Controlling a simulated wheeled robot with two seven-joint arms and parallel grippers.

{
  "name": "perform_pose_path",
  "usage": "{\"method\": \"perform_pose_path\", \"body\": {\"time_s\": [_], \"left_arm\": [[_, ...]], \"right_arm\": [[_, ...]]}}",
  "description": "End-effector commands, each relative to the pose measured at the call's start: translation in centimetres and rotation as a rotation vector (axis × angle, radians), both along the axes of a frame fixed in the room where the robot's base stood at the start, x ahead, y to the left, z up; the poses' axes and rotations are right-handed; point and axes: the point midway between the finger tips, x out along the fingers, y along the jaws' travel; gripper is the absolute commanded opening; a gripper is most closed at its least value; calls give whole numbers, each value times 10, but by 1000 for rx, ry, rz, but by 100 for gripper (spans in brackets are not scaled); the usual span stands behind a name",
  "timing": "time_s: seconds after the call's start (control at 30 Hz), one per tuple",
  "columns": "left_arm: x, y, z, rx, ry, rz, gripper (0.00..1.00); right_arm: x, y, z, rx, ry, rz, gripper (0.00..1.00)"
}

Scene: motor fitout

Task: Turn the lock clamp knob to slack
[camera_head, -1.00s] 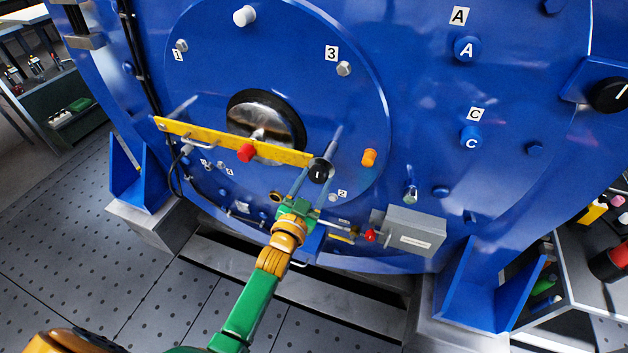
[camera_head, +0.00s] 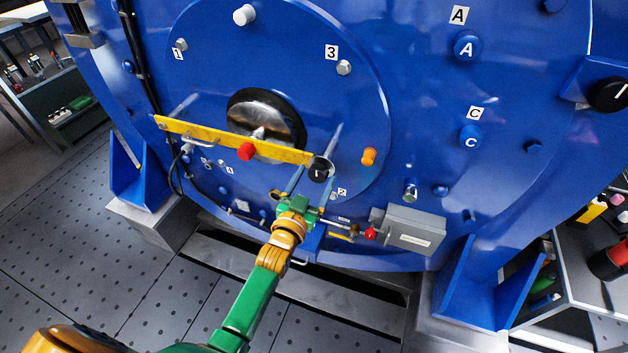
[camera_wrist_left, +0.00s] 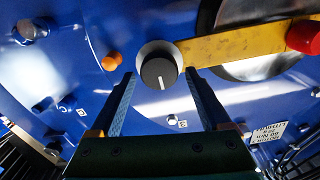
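The black clamp knob (camera_head: 320,169) sits at the right end of the yellow bar (camera_head: 205,136) on the blue motor face. A white pointer line marks the knob. In the left wrist view the knob (camera_wrist_left: 159,73) shows between the fingertips, its line pointing toward the bottom of the picture. My left gripper (camera_head: 311,181) is just below the knob in the head view, its fingers apart. In the left wrist view the gripper (camera_wrist_left: 159,78) is open, with a gap on each side of the knob. I cannot tell how deep the tips reach. My right gripper is out of view.
A red knob (camera_head: 246,152) is on the bar, in front of a shiny shaft hub (camera_head: 262,120). An orange knob (camera_head: 369,156) is right of the clamp knob. A grey box (camera_head: 410,230) with a red-tipped lever (camera_head: 370,233) is to the lower right.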

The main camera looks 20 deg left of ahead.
Motion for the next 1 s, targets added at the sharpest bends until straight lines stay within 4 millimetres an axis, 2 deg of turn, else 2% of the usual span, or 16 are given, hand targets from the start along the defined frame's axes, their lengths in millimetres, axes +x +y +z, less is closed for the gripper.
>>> {"method": "perform_pose_path", "body": {"time_s": [0.33,0.6,0.7,1.0], "left_arm": [[-4,0,-2,1,6,0,89],[-55,2,-4,1,7,0,89],[-67,2,-3,1,6,0,89],[-71,2,-2,1,4,0,89]], "right_arm": [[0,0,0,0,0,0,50],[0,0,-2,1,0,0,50],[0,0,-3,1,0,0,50],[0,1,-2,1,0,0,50]]}}
